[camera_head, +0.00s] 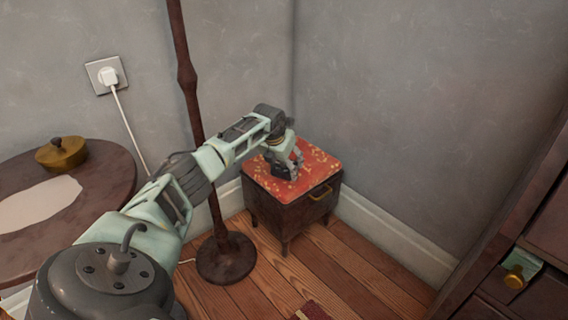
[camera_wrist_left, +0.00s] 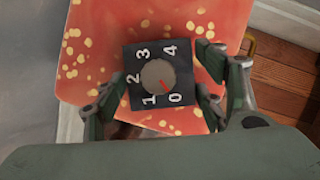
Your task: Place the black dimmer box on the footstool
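The black dimmer box (camera_wrist_left: 143,92) has a grey round dial, white numbers 0 to 4 and a red mark pointing near 0. It is at the red patterned top of the footstool (camera_head: 315,163); the cushion also shows in the left wrist view (camera_wrist_left: 100,20). In the head view the box (camera_head: 284,172) is partly hidden under my left gripper (camera_head: 287,163). My left gripper (camera_wrist_left: 160,68) has one finger at each side of the box, its tips seemingly against the box's edges. The box appears to rest flat on the cushion. My right gripper is not in view.
A dark lamp pole (camera_head: 186,80) on a round base (camera_head: 226,258) stands left of the footstool. A round table (camera_head: 105,180) with a brass lidded pot (camera_head: 62,154) is at the left. Walls close in behind. A dark drawer cabinet (camera_head: 540,220) is at the right; floor is open in front.

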